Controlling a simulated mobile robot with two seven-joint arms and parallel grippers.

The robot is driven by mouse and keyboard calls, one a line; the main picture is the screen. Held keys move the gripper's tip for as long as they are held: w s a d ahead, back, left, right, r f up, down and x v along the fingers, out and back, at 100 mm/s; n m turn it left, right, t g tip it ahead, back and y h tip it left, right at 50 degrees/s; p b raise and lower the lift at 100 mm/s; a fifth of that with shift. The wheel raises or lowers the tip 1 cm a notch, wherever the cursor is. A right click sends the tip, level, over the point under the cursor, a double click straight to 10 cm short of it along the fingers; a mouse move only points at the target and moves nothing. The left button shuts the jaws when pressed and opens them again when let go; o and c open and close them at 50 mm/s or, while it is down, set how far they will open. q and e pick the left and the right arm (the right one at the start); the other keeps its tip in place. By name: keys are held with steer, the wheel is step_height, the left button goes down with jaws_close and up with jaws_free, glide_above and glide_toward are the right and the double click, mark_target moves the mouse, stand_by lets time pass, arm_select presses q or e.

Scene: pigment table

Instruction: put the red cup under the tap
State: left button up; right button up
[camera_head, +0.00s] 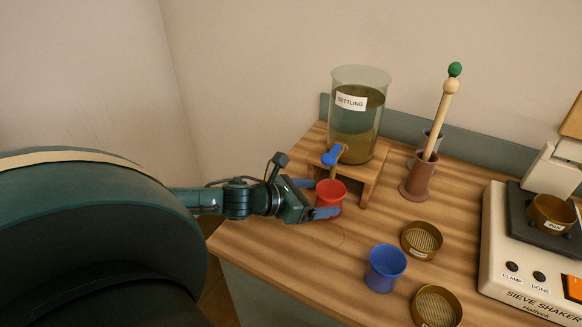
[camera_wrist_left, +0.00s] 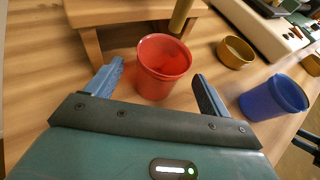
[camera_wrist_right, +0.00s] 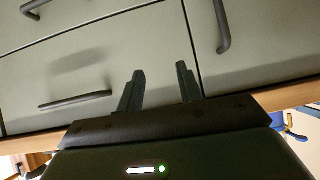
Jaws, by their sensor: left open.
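The red cup (camera_head: 329,196) stands upright on the table, just in front of the wooden stand (camera_head: 370,176) and close to the brass tap with its blue handle (camera_head: 333,155). In the left wrist view the red cup (camera_wrist_left: 163,68) sits between the open fingers of my left gripper (camera_wrist_left: 158,85), with gaps on both sides. The tap's spout (camera_wrist_left: 181,14) shows just beyond the cup's far rim. In the head view my left gripper (camera_head: 316,198) reaches in from the left around the cup. My right gripper (camera_wrist_right: 160,88) is open and empty in front of grey drawers.
A glass settling jar (camera_head: 357,115) stands on the stand. A blue cup (camera_head: 385,267) and two sieves (camera_head: 422,240) lie to the right of the red cup. The sieve shaker (camera_head: 525,260) and a brown holder with a pestle (camera_head: 418,180) stand farther right.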

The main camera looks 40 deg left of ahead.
arm_select(q)
steer(key=v, duration=0.3)
steer(key=shift+s+a+r+p, duration=0.1)
steer(key=shift+s+p, duration=0.2)
steer(key=shift+p+v, duration=0.35)
steer(key=shift+v, duration=0.5)
steer(key=shift+s+a+r, duration=0.2)
steer(key=shift+s+r, duration=0.15)
steer(key=shift+s, duration=0.2)
steer(key=shift+s+a+r+p, duration=0.15)
steer(key=shift+s+p, duration=0.15)
steer(key=shift+p, duration=0.1)
arm_select(e)
steer(key=shift+s+d+r, duration=0.1)
steer(key=shift+d+r, duration=0.15)
steer(key=shift+d, duration=0.05)
